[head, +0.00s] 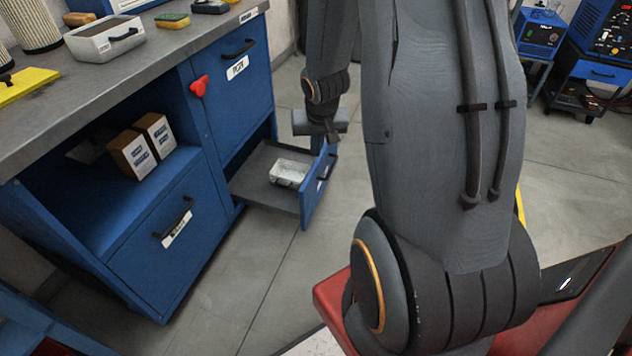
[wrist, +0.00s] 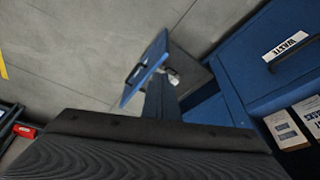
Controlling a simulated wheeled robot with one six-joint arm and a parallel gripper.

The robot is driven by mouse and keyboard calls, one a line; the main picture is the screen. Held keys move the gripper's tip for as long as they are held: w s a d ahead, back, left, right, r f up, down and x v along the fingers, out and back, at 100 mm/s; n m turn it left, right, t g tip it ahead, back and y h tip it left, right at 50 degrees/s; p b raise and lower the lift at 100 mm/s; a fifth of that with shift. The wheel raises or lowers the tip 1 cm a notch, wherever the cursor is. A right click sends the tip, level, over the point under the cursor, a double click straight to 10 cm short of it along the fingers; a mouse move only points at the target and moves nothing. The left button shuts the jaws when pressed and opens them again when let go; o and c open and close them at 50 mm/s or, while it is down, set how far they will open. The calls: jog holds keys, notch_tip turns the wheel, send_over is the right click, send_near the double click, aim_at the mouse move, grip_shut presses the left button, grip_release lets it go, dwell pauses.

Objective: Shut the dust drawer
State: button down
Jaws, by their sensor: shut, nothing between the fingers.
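The open drawer (head: 311,195) is blue-fronted and stands pulled out low at the right end of the blue workbench; its label is too small to read. A pale tray (head: 289,172) lies inside it. The drawer front (wrist: 147,70) also shows in the wrist view, with a dark handle on its face. My gripper (head: 331,134) points down just above the drawer's far part, near the front panel; I cannot tell whether it touches. It is shut and empty. Its dark body fills the bottom of the wrist view, and its narrow fingers (wrist: 161,96) reach toward the drawer.
A panel marked WASTE (wrist: 290,47) shows in the wrist view. Floor in front of the drawer (head: 260,290) is clear.

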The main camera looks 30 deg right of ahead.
jog(key=w+d+f+m+t+b, duration=0.2)
jog(key=w+d+f+b, duration=0.15)
jog(key=d+f, duration=0.65)
jog(key=m+t+y+b, duration=0.1)
jog(key=m+t+b, duration=0.1)
jog(key=b, duration=0.2)
send_near(313, 179)
notch_tip(313, 179, down, 2)
jog(key=d, duration=0.2)
jog(key=shift+w+a+f, duration=0.15)
jog(key=shift+w+a, duration=0.35)
jog(key=shift+w, duration=0.1)
jog(key=shift+w+a+f, duration=0.15)
jog(key=shift+w+a, duration=0.4)
jog(key=shift+w, duration=0.1)
